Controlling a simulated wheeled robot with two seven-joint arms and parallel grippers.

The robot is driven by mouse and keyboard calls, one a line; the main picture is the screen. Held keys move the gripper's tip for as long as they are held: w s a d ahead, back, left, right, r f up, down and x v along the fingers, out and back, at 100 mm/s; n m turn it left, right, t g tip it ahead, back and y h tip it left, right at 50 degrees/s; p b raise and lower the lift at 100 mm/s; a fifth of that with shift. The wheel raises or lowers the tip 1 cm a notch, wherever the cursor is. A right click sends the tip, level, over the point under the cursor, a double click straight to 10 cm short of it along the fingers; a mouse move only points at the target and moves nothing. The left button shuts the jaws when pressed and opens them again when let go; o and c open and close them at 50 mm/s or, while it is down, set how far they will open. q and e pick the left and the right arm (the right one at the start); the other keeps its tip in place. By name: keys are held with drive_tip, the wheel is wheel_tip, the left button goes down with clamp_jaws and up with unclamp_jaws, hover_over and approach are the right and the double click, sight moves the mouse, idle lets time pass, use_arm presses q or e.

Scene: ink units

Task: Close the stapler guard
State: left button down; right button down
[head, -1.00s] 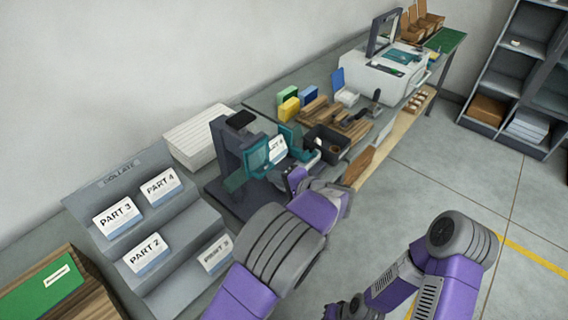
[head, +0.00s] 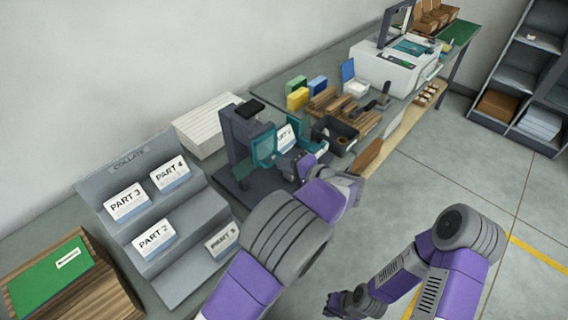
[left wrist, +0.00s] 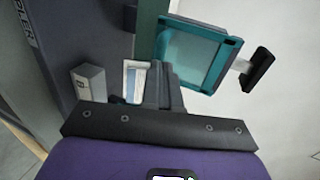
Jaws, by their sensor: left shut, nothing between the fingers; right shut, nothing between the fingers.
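The stapler (head: 236,128) is a dark grey upright machine with a black top, standing on the bench left of my left gripper. Its teal-framed, see-through guard (head: 264,147) stands at an angle on its front. In the left wrist view the guard panel (left wrist: 197,52) is above and right of the fingers, with a visible gap. My left gripper (left wrist: 158,88) is shut and empty; in the head view my own wrist mostly hides its fingers. A white printed booklet (head: 285,138) shows beside the guard. My right gripper (head: 350,303) is low at the bottom edge, away from the bench.
A grey collating rack (head: 112,172) with several part cards stands left of the stapler. A white ridged box (head: 207,122) is behind it. A black bin (head: 336,131) and wooden blocks are to the right. A printer (head: 385,72) is farther along.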

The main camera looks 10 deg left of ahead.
use_arm(q)
drive_tip(key=f+v, duration=0.2)
drive_tip(key=v, duration=1.1)
drive_tip(key=shift+s+d+f, duration=0.2)
drive_tip(key=shift+d+f, duration=0.15)
